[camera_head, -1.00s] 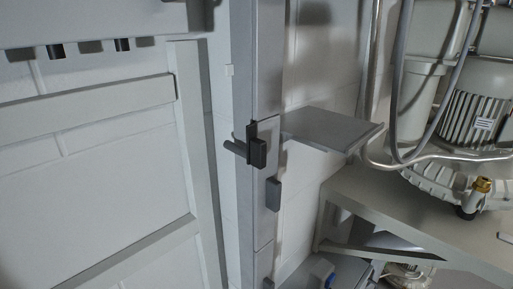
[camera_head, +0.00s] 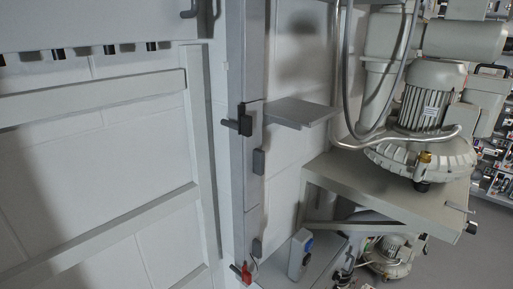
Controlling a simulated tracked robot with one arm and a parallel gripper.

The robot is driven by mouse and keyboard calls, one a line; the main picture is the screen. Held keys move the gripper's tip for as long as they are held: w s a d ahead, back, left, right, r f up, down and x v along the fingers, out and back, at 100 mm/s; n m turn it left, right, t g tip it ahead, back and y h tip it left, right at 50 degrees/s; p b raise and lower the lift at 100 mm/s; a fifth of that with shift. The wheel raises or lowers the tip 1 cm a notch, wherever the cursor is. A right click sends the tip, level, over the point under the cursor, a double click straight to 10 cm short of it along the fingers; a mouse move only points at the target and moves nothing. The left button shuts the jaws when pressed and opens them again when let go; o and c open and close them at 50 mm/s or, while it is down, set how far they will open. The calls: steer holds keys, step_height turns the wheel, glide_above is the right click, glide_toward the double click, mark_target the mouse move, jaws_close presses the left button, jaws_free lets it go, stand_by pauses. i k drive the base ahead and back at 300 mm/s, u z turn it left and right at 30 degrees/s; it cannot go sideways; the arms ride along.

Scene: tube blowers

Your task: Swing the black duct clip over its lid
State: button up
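The black duct clip (camera_head: 245,120) sits on the tall grey wall duct (camera_head: 254,60), a little left of the picture's middle. A short dark rod (camera_head: 229,124) sticks out to the left beside it. A flat grey plate (camera_head: 300,111) juts out to the right of the duct at about the clip's height; I cannot tell whether it is the lid or a shelf. The clip's exact swing position is too small to tell. My gripper is not in view.
Grey blocks (camera_head: 258,161) and a red piece (camera_head: 246,272) sit lower on the duct. A pale frame (camera_head: 205,150) stands at left. A blower (camera_head: 425,125) rests on a bracket shelf (camera_head: 395,195) at right, with hoses. A grey switch box (camera_head: 299,254) is below.

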mark_target(245, 122)
steer(key=z, duration=0.05)
steer(key=k, duration=1.2)
steer(key=z, duration=0.45)
steer(key=i, duration=1.8)
steer(key=u, duration=0.25)
